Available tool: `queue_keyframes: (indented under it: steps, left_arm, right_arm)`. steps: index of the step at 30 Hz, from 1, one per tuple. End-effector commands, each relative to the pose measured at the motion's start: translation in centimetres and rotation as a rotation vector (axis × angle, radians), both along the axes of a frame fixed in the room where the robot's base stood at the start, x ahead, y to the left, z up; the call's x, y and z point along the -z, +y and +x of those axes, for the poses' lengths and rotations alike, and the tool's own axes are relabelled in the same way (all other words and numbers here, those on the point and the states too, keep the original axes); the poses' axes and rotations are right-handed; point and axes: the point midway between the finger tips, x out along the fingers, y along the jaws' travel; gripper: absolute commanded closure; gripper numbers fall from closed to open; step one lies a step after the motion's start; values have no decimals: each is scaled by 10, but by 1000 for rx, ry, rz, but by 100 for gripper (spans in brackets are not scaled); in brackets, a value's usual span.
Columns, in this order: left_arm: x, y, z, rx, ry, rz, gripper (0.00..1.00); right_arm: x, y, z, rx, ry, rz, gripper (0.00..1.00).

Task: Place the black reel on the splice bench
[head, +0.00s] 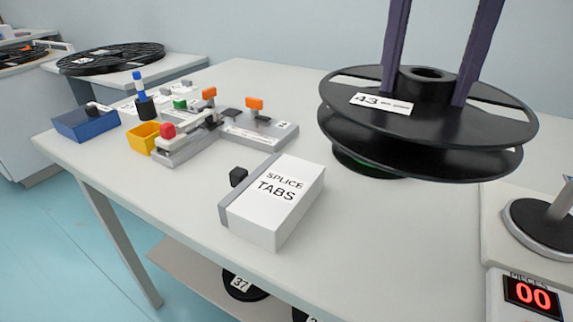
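The black reel (425,135) is a large double-flanged spool with a white label reading 43, at the right of the head view. Its hub (428,76) stands up in the middle. My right gripper (428,88) comes down from above with two dark purple fingers, one on each side of the hub, and appears shut on it. The palm is out of view. The reel looks level over the pale splice bench (370,235). A dark disc with a green edge (368,166) shows partly beneath it; whether they touch cannot be told. My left gripper is not in view.
A white SPLICE TABS box (274,200) stands near the front edge. A splicing device (185,148), yellow bin (143,137) and blue tray (87,124) are at left. A counter reading 00 (532,295) and a round base (540,228) are at right. Bench between box and counter is clear.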

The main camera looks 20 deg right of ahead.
Motion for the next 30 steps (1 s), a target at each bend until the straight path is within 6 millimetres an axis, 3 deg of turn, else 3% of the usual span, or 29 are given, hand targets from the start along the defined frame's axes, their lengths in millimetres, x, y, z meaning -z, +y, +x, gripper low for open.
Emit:
queue_keyframes:
  steps: [1, 6, 12, 20, 27, 30]
  left_arm:
    - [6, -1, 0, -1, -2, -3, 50]
    - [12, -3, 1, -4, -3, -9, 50]
    - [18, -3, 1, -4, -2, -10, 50]
    - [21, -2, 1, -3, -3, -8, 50]
    - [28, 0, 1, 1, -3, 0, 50]
    - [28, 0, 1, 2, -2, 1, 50]
  right_arm:
    - [18, 0, -1, 0, 6, 0, 100]
    - [69, 0, -2, 0, 7, -1, 100]
    - [117, 1, -1, 1, 4, 0, 100]
    - [139, 1, 0, 0, 1, 2, 100]
    - [174, 1, -1, 0, 2, -1, 100]
    - [176, 1, 0, -1, -1, 1, 100]
